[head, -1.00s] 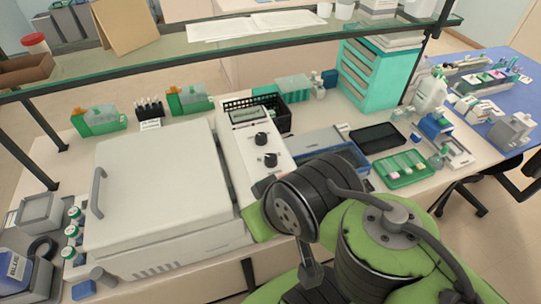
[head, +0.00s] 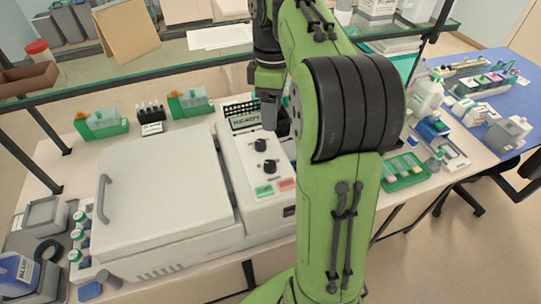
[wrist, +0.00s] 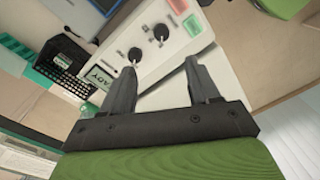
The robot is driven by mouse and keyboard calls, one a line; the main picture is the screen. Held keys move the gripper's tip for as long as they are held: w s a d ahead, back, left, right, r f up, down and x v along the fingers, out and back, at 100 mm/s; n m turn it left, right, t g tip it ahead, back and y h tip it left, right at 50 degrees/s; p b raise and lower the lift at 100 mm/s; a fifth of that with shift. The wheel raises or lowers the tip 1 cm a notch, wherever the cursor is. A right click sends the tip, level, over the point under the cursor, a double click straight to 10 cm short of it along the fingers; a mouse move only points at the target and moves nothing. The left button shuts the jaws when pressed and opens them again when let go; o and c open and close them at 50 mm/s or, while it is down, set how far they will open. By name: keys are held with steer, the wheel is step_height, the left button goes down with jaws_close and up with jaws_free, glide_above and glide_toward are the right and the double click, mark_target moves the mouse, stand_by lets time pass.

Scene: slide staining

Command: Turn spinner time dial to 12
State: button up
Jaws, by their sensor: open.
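The spinner (head: 160,190) is a large white machine with a closed lid and a control panel (head: 255,180) on its right side. The panel has a lit display reading READY (head: 245,120), an upper black dial (head: 260,145) and a lower black dial (head: 270,167). In the wrist view the two dials (wrist: 134,55) (wrist: 161,32) also show; their labels are too small to read. My gripper (wrist: 162,72) is open and empty above the panel, one fingertip appearing close to the dial nearer the display. In the head view my gripper (head: 269,105) hangs beside the display.
Green (head: 264,191) and red (head: 287,185) buttons sit below the dials. A black basket (wrist: 62,65) stands beside the panel. A glass shelf (head: 150,60) crosses behind. Green slide racks (head: 101,124) stand behind the spinner, and a green tray (head: 404,172) lies at right.

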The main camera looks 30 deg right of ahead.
mark_target(270, 164)
steer(key=f+b, duration=0.1)
steer(key=f, duration=0.4)
steer(key=f+b, duration=0.2)
steer(key=f, duration=0.3)
steer(key=a+f+b, duration=0.1)
steer(key=f, duration=0.4)
steer(key=shift+s+f+b, duration=0.3)
steer(key=shift+f, duration=0.05)
steer(key=shift+c, duration=0.4)
steer(key=c, duration=1)
